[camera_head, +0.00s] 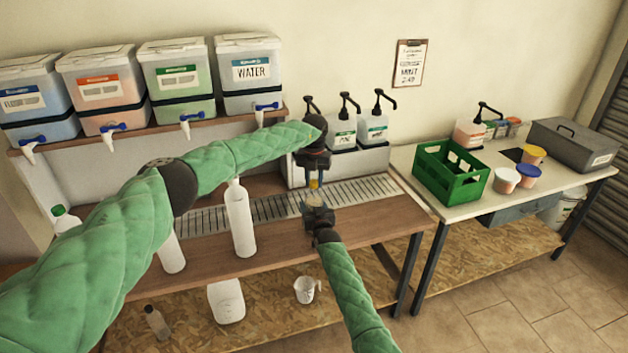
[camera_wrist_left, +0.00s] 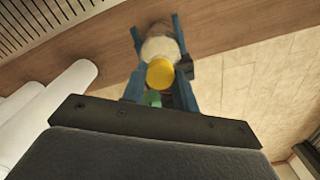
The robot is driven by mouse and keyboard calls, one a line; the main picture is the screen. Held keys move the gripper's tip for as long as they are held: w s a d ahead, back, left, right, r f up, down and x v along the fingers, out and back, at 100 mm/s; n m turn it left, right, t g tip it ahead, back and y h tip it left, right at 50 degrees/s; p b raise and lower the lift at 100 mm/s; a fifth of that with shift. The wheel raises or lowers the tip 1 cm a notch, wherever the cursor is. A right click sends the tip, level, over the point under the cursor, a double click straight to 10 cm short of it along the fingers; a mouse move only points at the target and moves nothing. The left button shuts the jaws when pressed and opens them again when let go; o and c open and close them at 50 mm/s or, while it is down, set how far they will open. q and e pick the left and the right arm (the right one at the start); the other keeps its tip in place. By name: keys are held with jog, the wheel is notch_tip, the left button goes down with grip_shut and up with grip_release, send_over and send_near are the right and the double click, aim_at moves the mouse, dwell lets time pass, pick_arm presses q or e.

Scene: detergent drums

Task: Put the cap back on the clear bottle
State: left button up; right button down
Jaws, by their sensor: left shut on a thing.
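The yellow cap (camera_head: 314,183) is held at the tips of my left gripper (camera_head: 314,181), which points down from above and is shut on it. The cap also shows in the left wrist view (camera_wrist_left: 160,73), between the blue fingers. The clear bottle (camera_head: 317,199) is just below the cap, held by my right gripper (camera_head: 319,212), which comes up from the front. In the wrist view a pale bottle body (camera_wrist_left: 160,47) shows behind the cap. I cannot tell whether cap and bottle neck touch. The right fingers are partly hidden around the bottle.
White bottles (camera_head: 240,220) stand on the wooden bench (camera_head: 210,252) to the left. A slotted drain grate (camera_head: 270,206) runs behind the grippers. Pump bottles (camera_head: 373,128) stand at the back. A green crate (camera_head: 451,171) is on the right table. Drums line the upper shelf.

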pick_arm(q)
jog(key=m, duration=1.3)
jog(key=shift+m, duration=0.3)
jog(key=o, duration=1.1)
jog(key=shift+r, duration=2.25)
jog(key=shift+c, duration=0.3)
